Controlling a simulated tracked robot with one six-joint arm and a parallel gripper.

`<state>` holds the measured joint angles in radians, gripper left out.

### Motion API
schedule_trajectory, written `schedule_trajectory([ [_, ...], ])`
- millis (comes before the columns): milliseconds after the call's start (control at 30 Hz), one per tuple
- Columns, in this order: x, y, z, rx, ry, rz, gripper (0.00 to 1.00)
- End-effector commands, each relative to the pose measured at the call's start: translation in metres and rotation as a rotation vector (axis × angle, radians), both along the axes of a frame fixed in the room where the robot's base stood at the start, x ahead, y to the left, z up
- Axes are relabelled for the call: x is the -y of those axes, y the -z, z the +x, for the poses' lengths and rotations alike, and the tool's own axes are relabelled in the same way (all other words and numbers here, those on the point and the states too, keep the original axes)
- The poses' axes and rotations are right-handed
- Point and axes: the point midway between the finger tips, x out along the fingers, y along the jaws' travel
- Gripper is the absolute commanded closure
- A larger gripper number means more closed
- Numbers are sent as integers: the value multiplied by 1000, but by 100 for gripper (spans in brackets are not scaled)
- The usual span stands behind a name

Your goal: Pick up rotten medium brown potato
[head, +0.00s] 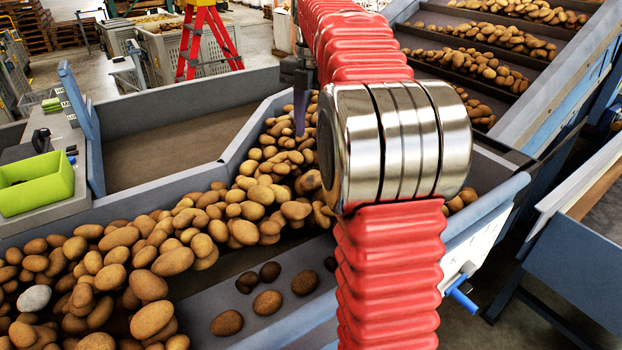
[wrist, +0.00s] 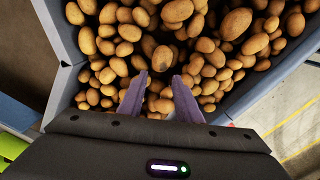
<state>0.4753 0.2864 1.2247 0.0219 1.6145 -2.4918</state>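Potatoes (head: 262,193) fill the grey hopper and conveyor in a thick heap. In the wrist view, a larger brown potato (wrist: 162,58) lies just beyond my fingertips, among many lighter ones. I cannot tell for sure which potato in the heap is the rotten medium brown one. My gripper (wrist: 161,82) is open, its two purple fingers spread apart above the heap with nothing seen held between them. In the head view my gripper (head: 301,112) points down over the far part of the heap, partly hidden behind my red arm.
Several dark brown potatoes (head: 267,303) lie apart on a grey ledge (head: 196,312) in front. Hopper walls (head: 230,160) edge the heap. A green bin (head: 37,184) stands at left. A slatted conveyor (head: 462,78) with potatoes rises at right. A red ladder (head: 208,38) stands behind.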

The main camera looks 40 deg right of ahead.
Motion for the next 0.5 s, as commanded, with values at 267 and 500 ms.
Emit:
schedule_trajectory([
  [267, 8, 0, -4, 0, 17, -1, 63],
  [500, 10, 7, -5, 0, 22, 1, 46],
])
